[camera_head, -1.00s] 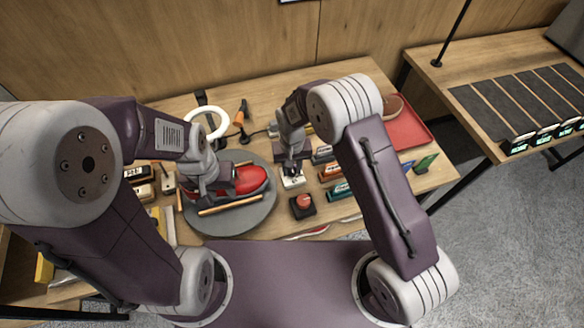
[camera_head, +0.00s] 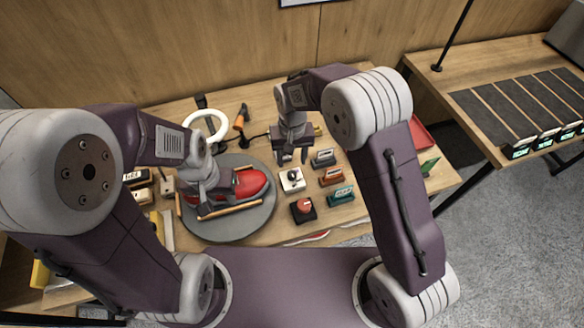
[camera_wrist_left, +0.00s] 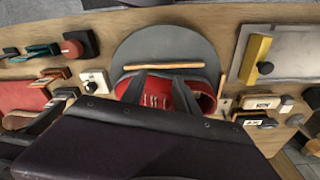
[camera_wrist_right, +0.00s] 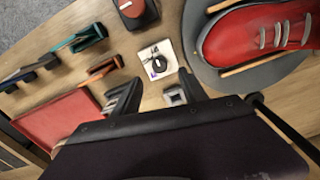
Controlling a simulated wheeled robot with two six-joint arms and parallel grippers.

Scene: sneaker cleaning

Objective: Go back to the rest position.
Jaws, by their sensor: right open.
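A red sneaker (camera_head: 250,182) lies on a round grey turntable (camera_head: 230,227), alongside wooden sticks. It also shows in the left wrist view (camera_wrist_left: 206,92) and the right wrist view (camera_wrist_right: 245,38). My left gripper (camera_head: 208,208) is down at the sneaker; its fingers (camera_wrist_left: 157,82) are apart with the laces between them, but whether they press on it is unclear. My right gripper (camera_head: 292,158) is open and empty, above the table beyond a white switch block (camera_head: 292,179).
A red-topped button (camera_head: 303,208) and several labelled brushes (camera_head: 331,176) stand right of the turntable. A ring lamp (camera_head: 205,121) and an orange-handled tool (camera_head: 241,117) are behind it. A red tray (camera_head: 421,138) lies at the right. A side table (camera_head: 500,65) holds dark strips.

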